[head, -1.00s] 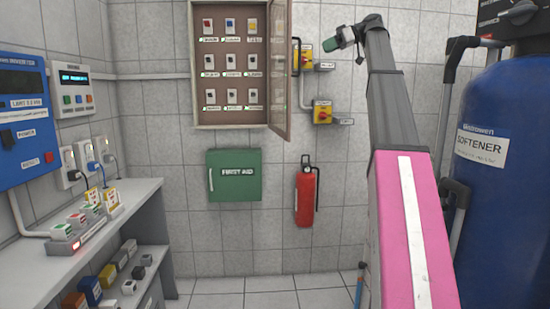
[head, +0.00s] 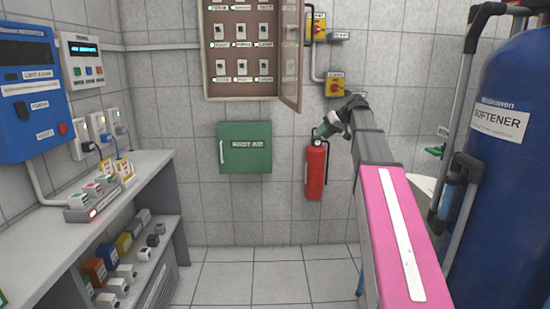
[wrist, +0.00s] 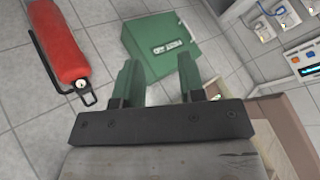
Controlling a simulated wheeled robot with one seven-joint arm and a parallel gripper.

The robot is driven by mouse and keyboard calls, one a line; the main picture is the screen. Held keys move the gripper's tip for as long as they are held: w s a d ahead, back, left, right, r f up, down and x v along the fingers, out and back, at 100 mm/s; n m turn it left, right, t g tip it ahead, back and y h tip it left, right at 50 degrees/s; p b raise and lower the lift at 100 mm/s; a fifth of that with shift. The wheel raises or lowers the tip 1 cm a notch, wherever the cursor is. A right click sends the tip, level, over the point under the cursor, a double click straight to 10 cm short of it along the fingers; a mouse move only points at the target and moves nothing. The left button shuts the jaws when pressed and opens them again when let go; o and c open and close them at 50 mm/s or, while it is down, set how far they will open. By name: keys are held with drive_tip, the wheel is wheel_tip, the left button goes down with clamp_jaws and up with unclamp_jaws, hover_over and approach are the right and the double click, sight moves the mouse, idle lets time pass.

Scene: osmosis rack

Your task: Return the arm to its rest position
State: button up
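My gripper (head: 326,128) is at the end of my raised arm, in front of the back wall near the top of the red fire extinguisher in the head view. In the wrist view its two green fingers (wrist: 158,82) stand apart with nothing between them. The green first aid box (wrist: 167,42) shows beyond the fingertips, and it hangs on the wall in the head view (head: 244,148). The red fire extinguisher (head: 316,172) hangs to its right, and lies to the left in the wrist view (wrist: 60,45).
An open switch cabinet (head: 241,50) hangs above the first aid box. The blue softener tank (head: 510,180) stands close on the right. A grey bench (head: 50,240) with a charger and a lower shelf of small boxes runs along the left. The floor (head: 280,275) between is clear.

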drive_tip(key=s+a+f+m+g+h, duration=0.15)
drive_tip(key=s+f, duration=0.45)
drive_tip(key=f, duration=0.6)
drive_tip(key=s+f+m+h, duration=0.2)
drive_tip(key=s+f, duration=0.5)
drive_tip(key=f, duration=0.5)
drive_tip(key=s+a+f+m+g+h, duration=0.15)
drive_tip(key=s+f, duration=0.45)
drive_tip(key=f, duration=0.6)
drive_tip(key=s+d+f+h, duration=0.1)
drive_tip(key=s+f+h, duration=0.2)
drive_tip(key=s+f, duration=0.5)
drive_tip(key=s, duration=0.3)
drive_tip(key=shift+s+d+f+m+g, duration=0.15)
drive_tip(key=shift+s+f+m+g, duration=0.15)
drive_tip(key=shift+f+m, duration=0.1)
drive_tip(key=shift+w, duration=0.1)
